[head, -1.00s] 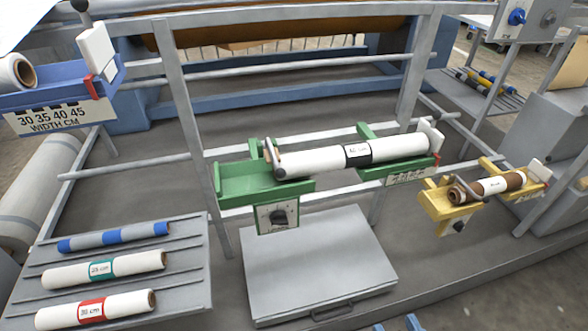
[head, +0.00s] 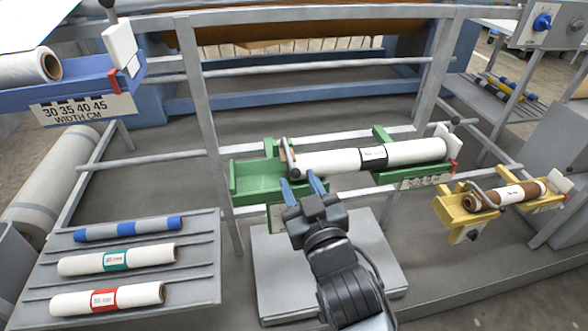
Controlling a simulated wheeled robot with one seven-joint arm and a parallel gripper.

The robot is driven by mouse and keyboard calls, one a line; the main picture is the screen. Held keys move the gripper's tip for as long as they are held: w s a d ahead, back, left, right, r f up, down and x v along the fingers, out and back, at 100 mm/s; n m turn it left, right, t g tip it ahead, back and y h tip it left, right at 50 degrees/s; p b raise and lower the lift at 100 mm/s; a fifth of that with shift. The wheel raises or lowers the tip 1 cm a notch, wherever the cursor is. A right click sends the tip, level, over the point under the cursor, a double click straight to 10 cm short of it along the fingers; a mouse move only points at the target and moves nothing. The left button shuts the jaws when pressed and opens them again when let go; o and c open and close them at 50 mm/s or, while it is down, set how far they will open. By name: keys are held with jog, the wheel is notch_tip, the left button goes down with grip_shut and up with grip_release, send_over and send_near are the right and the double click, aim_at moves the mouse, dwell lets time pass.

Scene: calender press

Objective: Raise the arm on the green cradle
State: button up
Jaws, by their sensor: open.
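The green cradle (head: 258,179) is mounted on the rail in the middle of the head view. A white roll with a black label (head: 335,160) lies across it. A grey arm (head: 287,155) with a rounded end stands at the roll's left end and appears lowered against it. My gripper (head: 303,184) is open, with its blue fingertips just below and in front of that arm. I cannot tell whether the fingertips touch the arm. My gripper hides most of the dial box under the cradle's left part.
A yellow cradle (head: 473,218) with a brown roll is at the right. A blue cradle (head: 70,98) with a width scale is at the upper left. A rack (head: 205,255) with rolls stands at the lower left. A grey box (head: 268,270) lies below the green cradle.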

aim_at(294, 171)
jog(key=shift+x, duration=2.15)
grip_shut()
